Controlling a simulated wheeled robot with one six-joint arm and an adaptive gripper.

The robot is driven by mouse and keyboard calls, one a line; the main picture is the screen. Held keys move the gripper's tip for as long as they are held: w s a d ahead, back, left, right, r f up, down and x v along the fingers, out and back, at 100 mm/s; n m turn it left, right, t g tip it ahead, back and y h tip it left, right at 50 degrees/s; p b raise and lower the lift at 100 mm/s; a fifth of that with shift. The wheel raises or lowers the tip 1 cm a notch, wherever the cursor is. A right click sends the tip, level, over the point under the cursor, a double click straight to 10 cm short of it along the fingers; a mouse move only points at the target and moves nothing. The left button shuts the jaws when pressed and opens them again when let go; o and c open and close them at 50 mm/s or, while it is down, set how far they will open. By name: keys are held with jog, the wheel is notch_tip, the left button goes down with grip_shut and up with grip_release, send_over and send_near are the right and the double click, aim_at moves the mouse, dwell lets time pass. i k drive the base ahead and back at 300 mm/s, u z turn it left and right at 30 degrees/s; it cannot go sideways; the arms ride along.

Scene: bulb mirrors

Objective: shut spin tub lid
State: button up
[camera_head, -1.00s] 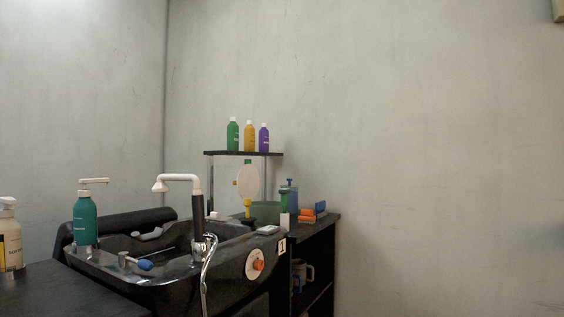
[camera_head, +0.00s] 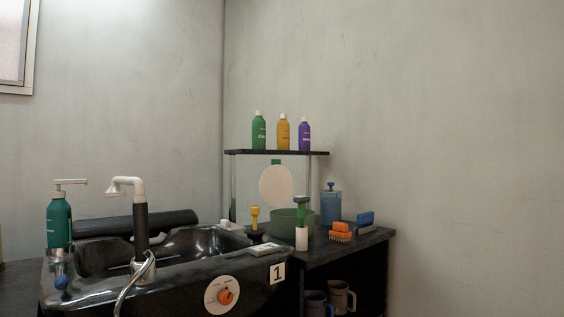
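I cannot make out a spin tub or its lid for certain in the head view. A black basin unit (camera_head: 190,285) fills the lower left, with a round white dial with an orange knob (camera_head: 224,296) and a "1" label on its front. My gripper is not in view.
A faucet (camera_head: 140,230) and a teal pump bottle (camera_head: 60,220) stand at the basin. To the right, a black counter (camera_head: 345,247) holds a green bowl (camera_head: 290,222), a round white disc (camera_head: 276,187) and brushes (camera_head: 341,230). Several mugs sit below. Three bottles (camera_head: 283,133) stand on a shelf.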

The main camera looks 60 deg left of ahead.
aim_at(276, 185)
jog(key=u, duration=0.6)
jog(key=i, duration=1.3)
jog(key=u, duration=1.05)
